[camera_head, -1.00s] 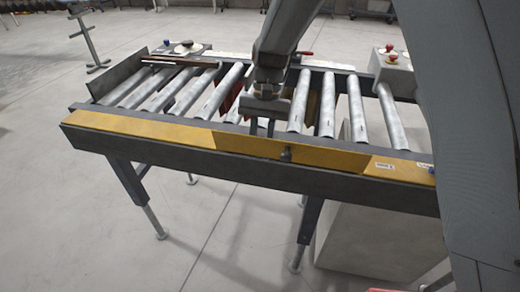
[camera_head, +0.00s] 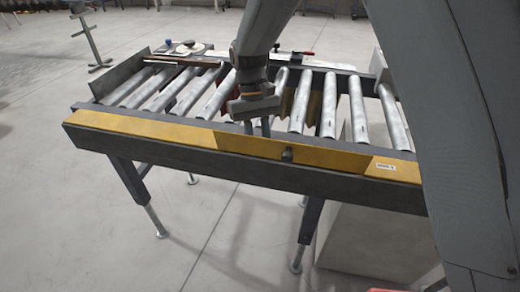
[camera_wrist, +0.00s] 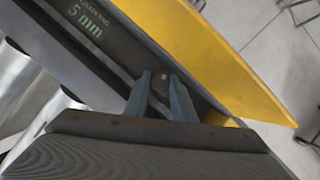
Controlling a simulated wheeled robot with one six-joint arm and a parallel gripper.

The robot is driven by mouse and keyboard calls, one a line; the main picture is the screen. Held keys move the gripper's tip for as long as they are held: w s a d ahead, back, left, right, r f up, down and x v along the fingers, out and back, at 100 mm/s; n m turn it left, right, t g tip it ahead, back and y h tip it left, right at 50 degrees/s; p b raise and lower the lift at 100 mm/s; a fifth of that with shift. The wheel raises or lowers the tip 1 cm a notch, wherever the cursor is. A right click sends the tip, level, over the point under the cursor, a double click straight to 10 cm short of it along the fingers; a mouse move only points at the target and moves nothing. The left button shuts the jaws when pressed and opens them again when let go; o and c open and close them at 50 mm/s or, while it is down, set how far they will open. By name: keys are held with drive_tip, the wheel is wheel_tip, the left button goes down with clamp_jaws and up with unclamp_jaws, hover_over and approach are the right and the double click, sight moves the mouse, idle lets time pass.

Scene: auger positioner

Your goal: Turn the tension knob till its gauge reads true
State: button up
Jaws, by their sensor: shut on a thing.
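My gripper (camera_head: 258,130) points down just behind the yellow front rail of the roller conveyor. In the wrist view the gripper (camera_wrist: 161,76) has its two fingers close together on a small dark round knob (camera_wrist: 162,79) with a pale dot. The knob sits in the dark channel beside the yellow rail. The fingers hide its sides. In the head view this knob is hidden behind the rail. No gauge dial or pointer can be made out. A printed label (camera_wrist: 85,22) reading "5 mm" shows on the dark strip, its upper line hard to read.
The yellow rail (camera_head: 205,137) runs along the conveyor front, with a small dark knob-like fitting (camera_head: 287,155) on its outer face. Metal rollers (camera_head: 180,93) lie behind the gripper on both sides. Small items (camera_head: 187,45) lie at the back left. The floor in front is clear.

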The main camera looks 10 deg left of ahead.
drive_tip(key=shift+a+r, duration=0.1)
idle(0.3)
drive_tip(key=o, duration=1)
drive_tip(key=shift+s, duration=0.1)
